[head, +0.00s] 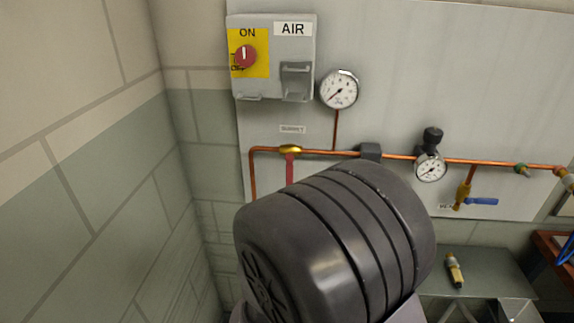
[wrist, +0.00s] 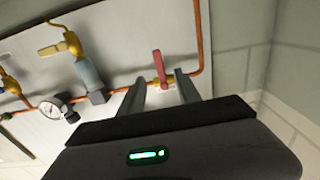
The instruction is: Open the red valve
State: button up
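The red valve handle (head: 289,169) hangs straight down from a brass valve body (head: 290,149) on the copper pipe in the head view. My own dark arm link hides the area below it. In the wrist view, which is turned about upside down, the red handle (wrist: 159,65) points up. My gripper (wrist: 161,77) is open, with one finger on each side of the handle in the picture. Nothing is held. I cannot tell whether the fingers reach the handle's depth or touch it. The head view does not show the fingers.
The grey panel (head: 400,60) carries an AIR switch box (head: 273,78), a pressure gauge (head: 339,89), a regulator gauge (head: 430,167) and a blue-handled valve (head: 481,201). Copper pipe (head: 345,153) runs across it. A block wall (head: 75,150) stands close on the left.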

aim_at(290, 178)
jog(key=w, duration=1.1)
jog(key=w+d, duration=0.1)
jog(key=w, duration=0.4)
jog(key=shift+w, duration=0.4)
grip_shut()
